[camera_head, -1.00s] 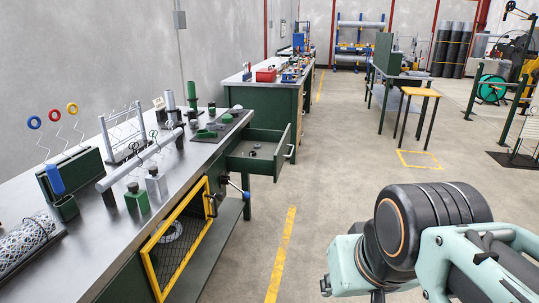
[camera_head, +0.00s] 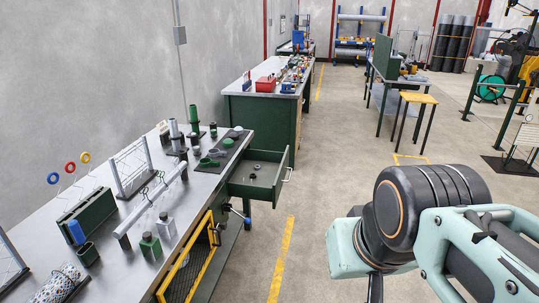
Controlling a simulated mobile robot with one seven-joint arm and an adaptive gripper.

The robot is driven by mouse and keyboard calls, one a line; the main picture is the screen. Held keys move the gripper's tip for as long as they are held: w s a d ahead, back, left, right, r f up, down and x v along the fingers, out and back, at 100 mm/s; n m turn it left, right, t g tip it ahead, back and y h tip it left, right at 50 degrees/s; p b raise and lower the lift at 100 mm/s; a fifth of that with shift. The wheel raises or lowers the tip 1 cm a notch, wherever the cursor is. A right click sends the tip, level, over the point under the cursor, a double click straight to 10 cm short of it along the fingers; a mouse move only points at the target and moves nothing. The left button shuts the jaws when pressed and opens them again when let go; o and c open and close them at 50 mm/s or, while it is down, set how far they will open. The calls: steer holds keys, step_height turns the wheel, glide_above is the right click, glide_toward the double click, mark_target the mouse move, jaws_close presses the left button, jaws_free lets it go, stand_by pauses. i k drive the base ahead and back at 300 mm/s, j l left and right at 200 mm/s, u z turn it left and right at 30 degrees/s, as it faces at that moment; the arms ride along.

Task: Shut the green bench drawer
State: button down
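The green bench drawer (camera_head: 256,178) stands pulled out from the right side of the long steel-topped workbench (camera_head: 103,205). Its front panel, with a pale handle (camera_head: 288,175), faces the aisle. A few small dark parts lie inside the drawer. My arm's dark and mint-green links fill the lower right of the view, to the right of the drawer and apart from it. My gripper is out of the picture.
The concrete aisle (camera_head: 310,205) is clear. Another green bench (camera_head: 262,120) and a yellow-topped stool (camera_head: 418,98) stand farther back.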

mark_target(267, 186)
steer(key=i+l, duration=0.1)
steer(key=i, duration=0.4)
steer(key=i+l, duration=0.1)
steer(key=i, duration=0.45)
